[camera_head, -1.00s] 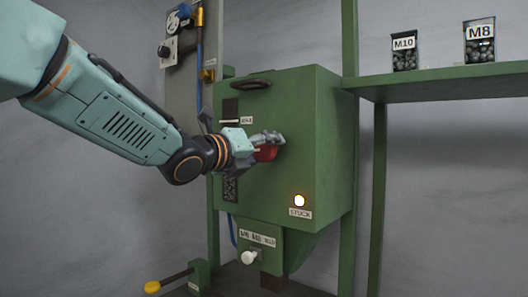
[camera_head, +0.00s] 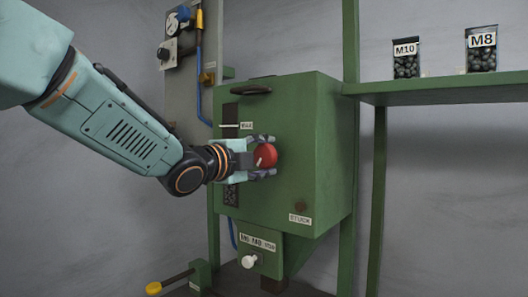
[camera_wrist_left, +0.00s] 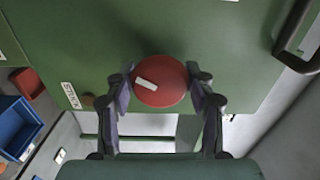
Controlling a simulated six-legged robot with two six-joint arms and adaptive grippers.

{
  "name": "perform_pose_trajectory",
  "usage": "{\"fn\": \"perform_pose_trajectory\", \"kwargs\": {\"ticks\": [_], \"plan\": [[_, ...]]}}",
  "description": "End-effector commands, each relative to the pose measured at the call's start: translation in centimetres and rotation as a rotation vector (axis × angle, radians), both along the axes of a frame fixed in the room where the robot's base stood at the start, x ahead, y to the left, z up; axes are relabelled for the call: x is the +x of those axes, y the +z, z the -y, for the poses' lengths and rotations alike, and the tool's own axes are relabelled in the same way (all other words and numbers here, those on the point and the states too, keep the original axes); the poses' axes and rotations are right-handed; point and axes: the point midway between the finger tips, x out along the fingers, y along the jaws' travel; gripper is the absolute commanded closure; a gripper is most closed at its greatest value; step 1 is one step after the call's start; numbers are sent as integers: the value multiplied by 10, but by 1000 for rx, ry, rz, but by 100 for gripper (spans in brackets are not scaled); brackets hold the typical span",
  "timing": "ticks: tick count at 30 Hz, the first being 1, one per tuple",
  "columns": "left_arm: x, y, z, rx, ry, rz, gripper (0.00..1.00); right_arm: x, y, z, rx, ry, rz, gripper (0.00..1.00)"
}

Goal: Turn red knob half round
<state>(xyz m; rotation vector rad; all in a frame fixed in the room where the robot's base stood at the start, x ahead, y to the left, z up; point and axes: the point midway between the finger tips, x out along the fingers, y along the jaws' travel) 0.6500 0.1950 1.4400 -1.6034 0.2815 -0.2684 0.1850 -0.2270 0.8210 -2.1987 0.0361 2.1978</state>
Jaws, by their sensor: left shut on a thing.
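The red knob (camera_head: 265,156) is on the front face of the green machine box (camera_head: 290,190). It is round with a white pointer mark. In the left wrist view the knob (camera_wrist_left: 160,82) sits between the two fingers, and its white mark lies nearly level, slightly tilted. My left gripper (camera_head: 264,157) is shut on the knob, one finger above and one below it in the head view; it also shows in the left wrist view (camera_wrist_left: 160,84). My right gripper is not in view.
A dark lamp (camera_head: 300,207) sits above the STUCK label (camera_head: 300,219). A white knob (camera_head: 249,262) is below the box, and a yellow-tipped lever (camera_head: 153,288) is at lower left. Bins marked M10 (camera_head: 406,60) and M8 (camera_head: 481,52) stand on the green shelf (camera_head: 440,88).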

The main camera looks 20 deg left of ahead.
Motion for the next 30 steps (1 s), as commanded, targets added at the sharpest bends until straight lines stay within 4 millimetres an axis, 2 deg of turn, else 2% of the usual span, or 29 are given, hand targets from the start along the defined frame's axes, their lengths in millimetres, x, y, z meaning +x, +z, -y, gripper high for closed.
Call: {"fn": "perform_pose_trajectory", "kwargs": {"ticks": [15, 30], "plan": [[0, 1, 0, -367, 0, -136, 77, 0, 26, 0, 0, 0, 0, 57], [0, 0, 0, -476, 0, -173, 77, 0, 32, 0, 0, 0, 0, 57]]}}
